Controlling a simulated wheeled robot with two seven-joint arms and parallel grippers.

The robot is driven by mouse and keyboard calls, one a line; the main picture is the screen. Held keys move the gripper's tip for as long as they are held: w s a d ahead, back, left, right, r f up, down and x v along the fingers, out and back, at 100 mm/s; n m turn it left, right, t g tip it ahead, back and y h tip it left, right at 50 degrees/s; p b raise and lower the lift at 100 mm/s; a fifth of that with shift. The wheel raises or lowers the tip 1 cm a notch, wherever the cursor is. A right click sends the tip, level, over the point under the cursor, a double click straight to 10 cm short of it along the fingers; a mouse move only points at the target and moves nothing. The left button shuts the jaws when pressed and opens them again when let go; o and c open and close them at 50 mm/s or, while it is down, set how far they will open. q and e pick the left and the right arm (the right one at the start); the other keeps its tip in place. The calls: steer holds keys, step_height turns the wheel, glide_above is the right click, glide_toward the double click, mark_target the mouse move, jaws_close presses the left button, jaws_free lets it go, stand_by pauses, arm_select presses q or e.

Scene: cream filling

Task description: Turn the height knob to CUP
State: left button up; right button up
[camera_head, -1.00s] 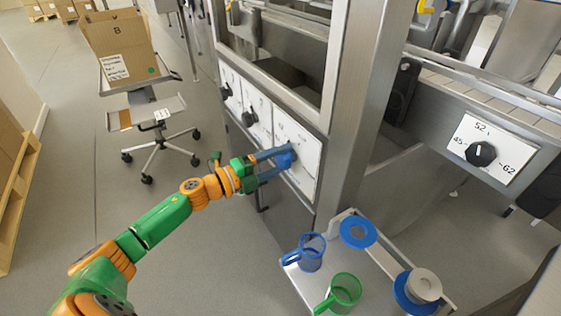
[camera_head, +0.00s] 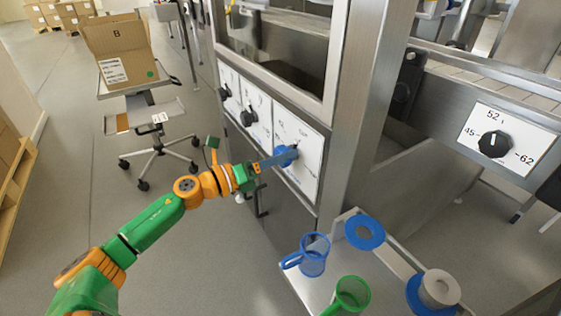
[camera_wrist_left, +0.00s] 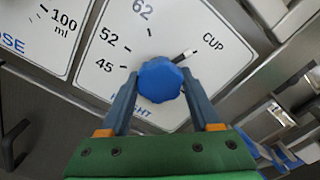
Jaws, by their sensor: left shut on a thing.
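The blue height knob (camera_head: 286,155) sits on the rightmost white dial plate (camera_head: 305,175) of the machine front. In the left wrist view the knob (camera_wrist_left: 160,80) is large, on the dial plate (camera_wrist_left: 105,85) marked 45, 52, 62 and CUP. My left gripper (camera_head: 278,159) is shut on the knob, one finger on each side (camera_wrist_left: 160,88). In the head view the fingers overlap and partly hide the knob. My right gripper is not in view.
Two black knobs (camera_head: 248,117) sit on neighbouring plates to the left. Another black knob (camera_head: 495,144), marked 45, 52 and 62, is at right. A tray (camera_head: 325,290) with blue and green jugs and blue rings stands below right. Open floor lies left of the machine.

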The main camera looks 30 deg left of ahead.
arm_select(q)
steer(key=shift+f+m, duration=0.15)
steer(key=shift+m, duration=0.25)
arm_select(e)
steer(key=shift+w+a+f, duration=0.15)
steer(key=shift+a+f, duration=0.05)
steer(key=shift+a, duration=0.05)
arm_select(q)
steer(key=o, duration=1.4)
steer(key=shift+c, duration=0.2)
steer(key=shift+s, duration=0.1)
steer(key=v, duration=0.7)
steer(key=shift+b, duration=0.3)
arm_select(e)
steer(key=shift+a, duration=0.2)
